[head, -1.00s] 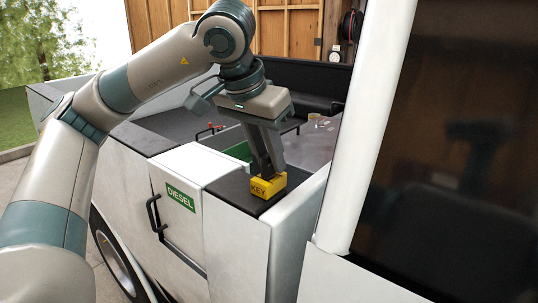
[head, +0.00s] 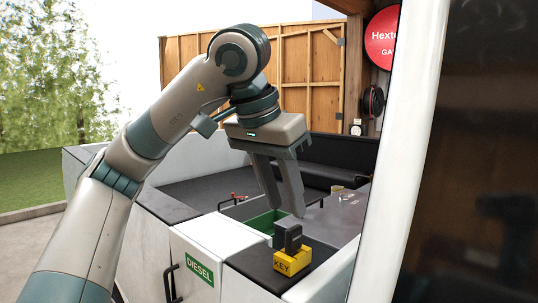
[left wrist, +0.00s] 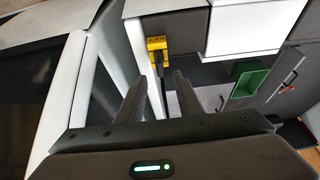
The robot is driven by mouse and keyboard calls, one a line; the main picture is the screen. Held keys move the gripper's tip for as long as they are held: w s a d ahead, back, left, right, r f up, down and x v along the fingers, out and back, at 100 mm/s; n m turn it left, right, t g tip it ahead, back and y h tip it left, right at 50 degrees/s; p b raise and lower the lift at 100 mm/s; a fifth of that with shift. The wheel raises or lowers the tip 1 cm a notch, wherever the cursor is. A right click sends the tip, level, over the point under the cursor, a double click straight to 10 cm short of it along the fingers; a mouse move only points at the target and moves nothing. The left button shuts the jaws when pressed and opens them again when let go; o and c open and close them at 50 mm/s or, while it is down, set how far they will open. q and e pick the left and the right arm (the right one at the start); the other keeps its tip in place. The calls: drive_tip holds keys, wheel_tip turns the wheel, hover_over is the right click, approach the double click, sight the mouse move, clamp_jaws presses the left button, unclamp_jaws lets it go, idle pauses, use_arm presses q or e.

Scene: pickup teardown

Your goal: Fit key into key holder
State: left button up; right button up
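The yellow key holder (head: 291,263), marked KEY, sits on the dark ledge beside the white DIESEL panel. The dark grey key (head: 288,236) stands upright in the holder, its head showing above it; how deep it sits I cannot tell. My left gripper (head: 285,211) is just above the key, fingers pointing down, apart and empty. In the left wrist view the holder (left wrist: 157,43) is beyond the open fingers (left wrist: 160,80), with the dark key against it. My right gripper is not in view.
A green-lined bin (head: 262,222) is open behind the ledge. A small red-handled part (head: 234,199) lies on the dark deck to the left. A white pillar (head: 395,170) and dark window stand close on the right.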

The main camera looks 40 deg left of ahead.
use_arm(q)
drive_tip(key=v, duration=0.9)
drive_tip(key=shift+r+p, duration=0.3)
drive_tip(key=shift+r, duration=0.05)
drive_tip(key=shift+s+f, duration=0.1)
idle(0.7)
